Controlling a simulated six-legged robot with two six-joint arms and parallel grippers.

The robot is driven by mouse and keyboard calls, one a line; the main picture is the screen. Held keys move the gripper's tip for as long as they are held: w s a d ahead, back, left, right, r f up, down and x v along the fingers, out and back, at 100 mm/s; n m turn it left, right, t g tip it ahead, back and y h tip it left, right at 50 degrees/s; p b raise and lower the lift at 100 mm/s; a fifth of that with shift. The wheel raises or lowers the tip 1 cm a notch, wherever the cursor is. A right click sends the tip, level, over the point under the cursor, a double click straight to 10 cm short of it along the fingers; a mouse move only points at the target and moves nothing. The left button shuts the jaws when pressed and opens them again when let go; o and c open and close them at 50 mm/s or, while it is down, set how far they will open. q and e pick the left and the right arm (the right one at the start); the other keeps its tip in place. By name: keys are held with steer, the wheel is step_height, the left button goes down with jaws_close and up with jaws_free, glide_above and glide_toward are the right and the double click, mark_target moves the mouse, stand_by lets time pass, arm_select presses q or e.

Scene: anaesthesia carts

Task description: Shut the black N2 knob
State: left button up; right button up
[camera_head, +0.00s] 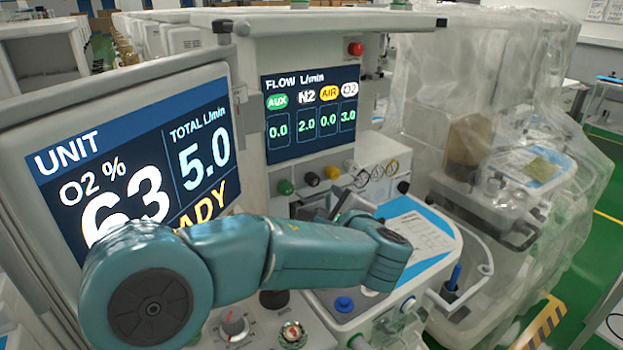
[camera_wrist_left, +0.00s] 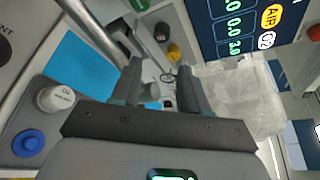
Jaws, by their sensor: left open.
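The black N2 knob (camera_head: 312,179) sits in the knob row under the flow screen (camera_head: 312,113), whose N2 column reads 2.0. In the left wrist view the dark knob (camera_wrist_left: 162,31) shows beyond the fingers, beside the yellow knob (camera_wrist_left: 175,52). My left gripper (camera_head: 330,207) is partly hidden by its own arm, below and in front of the row. In the left wrist view its two fingers (camera_wrist_left: 160,82) are apart with nothing held between them. It is clear of the knob. My right gripper is not in view.
The green knob (camera_head: 285,187) is left of the black one, and a yellow knob (camera_head: 332,172) is close on its right. The unit screen (camera_head: 140,155) stands at left. A blue-edged worktop (camera_head: 415,230) with a paper lies below. Plastic-covered carts (camera_head: 490,120) stand at right.

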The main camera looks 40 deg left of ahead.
mark_target(315, 182)
arm_select(q)
steer(key=p+x, duration=0.3)
steer(key=x, duration=1.1)
steer(key=shift+w+a+r, duration=0.1)
steer(key=shift+a, duration=0.1)
steer(key=shift+w+a, duration=0.25)
steer(key=shift+a, duration=0.1)
steer(key=shift+w, duration=0.1)
steer(key=c, duration=0.8)
